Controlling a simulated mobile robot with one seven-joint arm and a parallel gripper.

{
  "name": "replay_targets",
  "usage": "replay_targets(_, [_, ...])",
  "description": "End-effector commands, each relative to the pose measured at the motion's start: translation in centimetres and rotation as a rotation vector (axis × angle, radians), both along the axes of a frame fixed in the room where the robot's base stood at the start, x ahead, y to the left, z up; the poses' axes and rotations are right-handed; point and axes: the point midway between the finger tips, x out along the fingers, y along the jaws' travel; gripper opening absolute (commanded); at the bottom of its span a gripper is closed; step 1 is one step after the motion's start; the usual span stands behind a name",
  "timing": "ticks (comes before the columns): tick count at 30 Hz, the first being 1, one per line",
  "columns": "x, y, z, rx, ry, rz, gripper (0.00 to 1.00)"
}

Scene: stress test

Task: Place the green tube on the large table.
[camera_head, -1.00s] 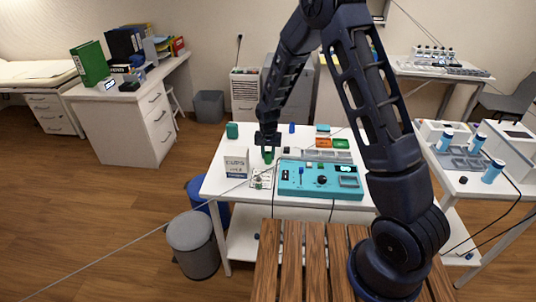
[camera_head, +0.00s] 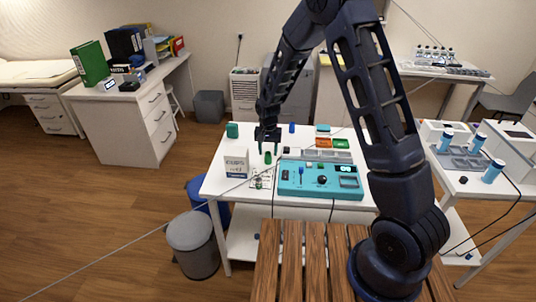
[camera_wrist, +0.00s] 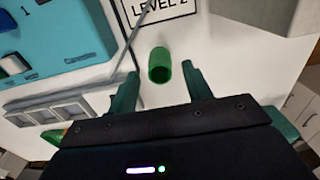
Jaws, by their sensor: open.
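The green tube (camera_head: 267,158) stands on the white large table (camera_head: 232,146), between the white labelled box and the teal panel. In the wrist view the tube (camera_wrist: 159,66) seems upright, with its dark open end facing the camera. My gripper (camera_head: 268,150) is just above the tube. In the wrist view its teal fingers (camera_wrist: 160,78) are spread wide on either side of the tube, with white surface showing between each finger and the tube. The gripper is open and empty.
A teal control panel (camera_head: 320,180) lies right of the tube. A white labelled box (camera_head: 236,163) stands to its left. A grey tray (camera_head: 325,155) and orange and green trays are behind the panel. A teal block (camera_head: 232,130) sits at the back left. Cables hang across the view.

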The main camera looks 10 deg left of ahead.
Motion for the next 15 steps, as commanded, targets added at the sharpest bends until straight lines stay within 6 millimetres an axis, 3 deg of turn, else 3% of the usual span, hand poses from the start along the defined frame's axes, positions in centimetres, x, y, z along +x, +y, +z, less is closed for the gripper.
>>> replay_targets(9, [0.1,0.1,6.3,0.003,-0.003,0.0,0.5])
replay_targets(15, [0.0,0.0,8.9,0.001,-0.001,0.0,0.5])
